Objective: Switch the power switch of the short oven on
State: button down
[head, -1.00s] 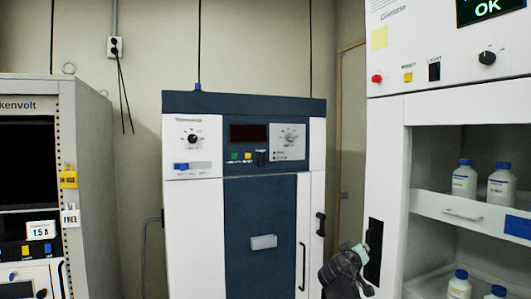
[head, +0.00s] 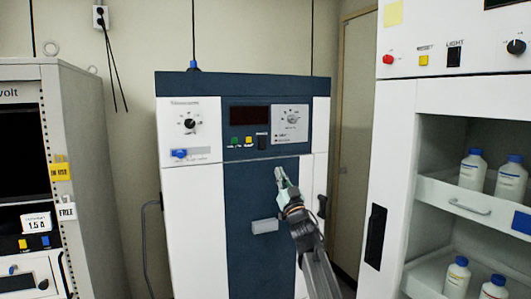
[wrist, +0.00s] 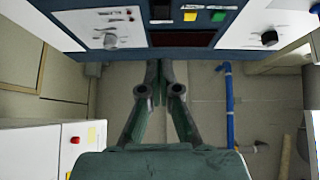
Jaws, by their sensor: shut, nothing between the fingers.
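The short oven (head: 188,215) is the blue and white cabinet in the middle of the head view. Its control panel has a dark display, a green button, a yellow button and a black switch (head: 262,142), which looks like the power switch. My gripper (head: 281,173) is shut and empty, in front of the blue door, just below and right of the switch. In the wrist view the panel appears upside down at the top edge, with the black switch (wrist: 160,12) partly cut off. The gripper fingers (wrist: 160,66) point towards it, apart from it. The switch's setting is too small to tell.
A grey handle (head: 265,226) is on the oven door. A white cabinet with bottles (head: 396,150) stands at right, and a grey rack (head: 85,150) at left.

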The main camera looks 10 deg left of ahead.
aim_at(263, 144)
jog(key=shift+s+r, duration=0.1)
jog(key=shift+s, duration=0.05)
jog(key=shift+a, duration=0.1)
jog(key=p+x, duration=0.1)
jog(key=x, duration=0.3)
jog(key=f+p+x, duration=0.1)
jog(key=x, duration=0.3)
jog(key=w+p+x, duration=0.1)
jog(key=x, duration=0.3)
jog(key=shift+w+a+f+p, duration=0.15)
jog(key=shift+w+a+p, duration=0.05)
jog(key=shift+a+p, duration=0.2)
jog(key=shift+w+a+f, duration=0.1)
jog(key=shift+w+a, duration=0.1)
jog(key=shift+w, duration=0.05)
